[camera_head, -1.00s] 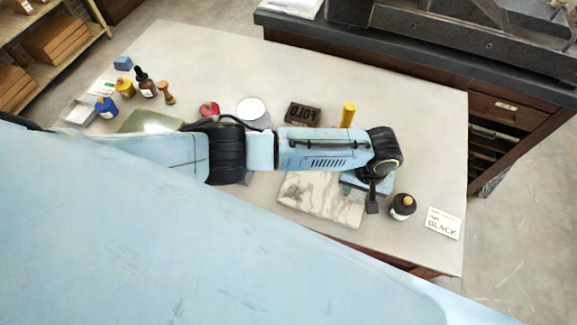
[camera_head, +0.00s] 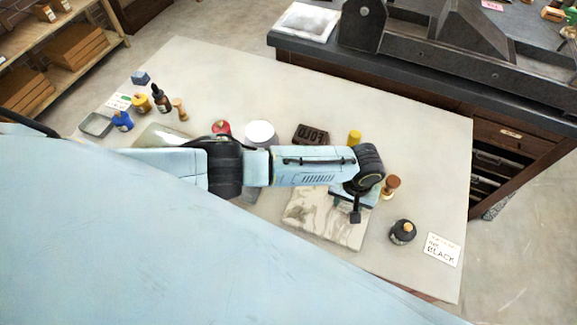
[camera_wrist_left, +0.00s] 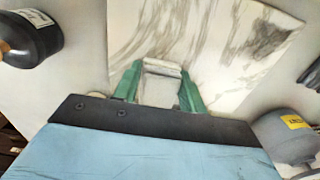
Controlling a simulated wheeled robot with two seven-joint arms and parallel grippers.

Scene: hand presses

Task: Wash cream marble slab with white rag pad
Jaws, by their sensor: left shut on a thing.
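The cream marble slab (camera_head: 318,222), pale with grey veins, lies on the table's near right part in the head view. It also fills the top middle of the left wrist view (camera_wrist_left: 205,35). My left gripper (camera_wrist_left: 159,72) has green fingers shut on the white rag pad (camera_wrist_left: 160,84). The pad is over the slab's near part in the wrist view; whether it touches the surface I cannot tell. In the head view my left arm reaches across the table and its wrist covers the slab's far right corner, hiding fingertips and pad. My right gripper is not in view.
A black ink bottle (camera_head: 402,232) and a BLACK card (camera_head: 442,249) stand right of the slab. A wooden-handled tool (camera_head: 391,186) stands beside my wrist. A FOLD block (camera_head: 311,134), yellow cylinder (camera_head: 354,138) and white round dish (camera_head: 260,134) are behind my arm. The table's far right is clear.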

